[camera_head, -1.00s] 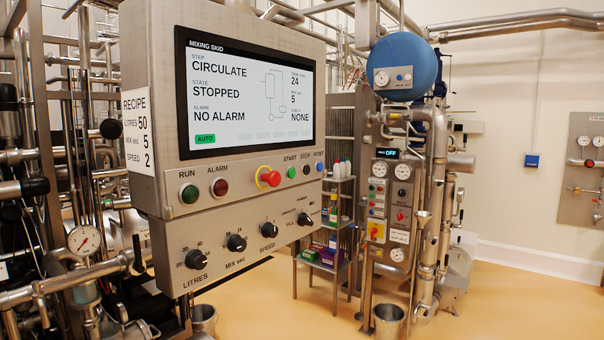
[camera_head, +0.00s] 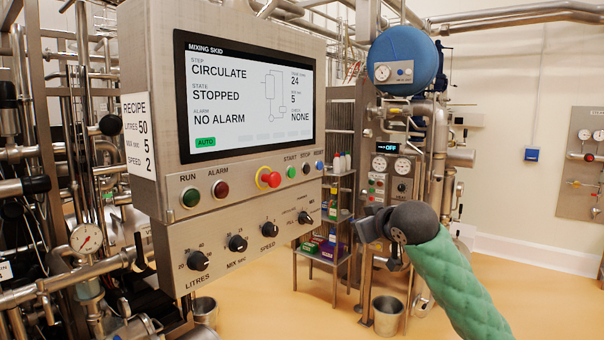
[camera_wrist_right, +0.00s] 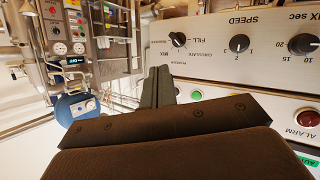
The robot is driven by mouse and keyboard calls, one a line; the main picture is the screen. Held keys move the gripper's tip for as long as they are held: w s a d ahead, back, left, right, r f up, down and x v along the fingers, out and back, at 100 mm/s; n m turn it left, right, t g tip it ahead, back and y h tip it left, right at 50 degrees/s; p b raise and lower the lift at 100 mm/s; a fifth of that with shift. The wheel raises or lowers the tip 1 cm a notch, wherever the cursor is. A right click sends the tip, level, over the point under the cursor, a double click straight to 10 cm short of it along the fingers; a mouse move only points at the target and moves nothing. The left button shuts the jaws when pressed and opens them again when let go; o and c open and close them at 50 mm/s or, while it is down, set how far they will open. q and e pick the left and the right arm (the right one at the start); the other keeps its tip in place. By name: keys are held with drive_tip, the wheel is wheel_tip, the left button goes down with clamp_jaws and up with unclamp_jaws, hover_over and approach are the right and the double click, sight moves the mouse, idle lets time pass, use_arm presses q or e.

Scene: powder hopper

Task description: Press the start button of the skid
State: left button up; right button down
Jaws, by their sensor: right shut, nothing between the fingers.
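The mixing skid panel (camera_head: 235,205) stands at left centre in the head view. Its small green START button (camera_head: 291,172) sits below the screen, between the red-and-yellow emergency stop (camera_head: 269,177) and the black STOP button (camera_head: 306,169). In the right wrist view, the green START button (camera_wrist_right: 196,95) shows just right of the fingers, with the panel turned upside down. My right gripper (camera_head: 368,227) is right of the panel and lower than the buttons, apart from them. Its fingers (camera_wrist_right: 159,82) are shut and empty. My left gripper is not in view.
The screen (camera_head: 250,95) reads CIRCULATE, STOPPED, NO ALARM. A row of black knobs (camera_head: 237,243) lies below the buttons. A shelf rack (camera_head: 325,240), a bucket (camera_head: 387,315) and a blue tank (camera_head: 403,62) stand behind. The floor at right is clear.

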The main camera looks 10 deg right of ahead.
sight(293, 173)
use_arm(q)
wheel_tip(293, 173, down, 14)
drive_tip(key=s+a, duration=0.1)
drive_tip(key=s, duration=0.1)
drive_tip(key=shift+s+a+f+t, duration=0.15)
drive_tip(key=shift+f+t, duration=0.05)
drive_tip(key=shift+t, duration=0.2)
use_arm(e)
drive_tip(key=w+a+r+m+y, duration=0.1)
drive_tip(key=w+r+m+y, duration=0.1)
drive_tip(key=r+m+y, duration=0.2)
drive_tip(key=w+a+r+m+g+y, duration=0.1)
drive_tip(key=r+m+y, duration=0.4)
drive_tip(key=m, duration=0.5)
drive_tip(key=shift+w+a+y, duration=0.25)
drive_tip(key=shift+w+y, duration=0.05)
drive_tip(key=shift+w, duration=0.55)
drive_tip(key=shift+r, duration=0.1)
use_arm(q)
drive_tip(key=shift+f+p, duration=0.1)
drive_tip(key=shift+p, duration=0.2)
use_arm(e)
drive_tip(key=shift+w+a, duration=0.1)
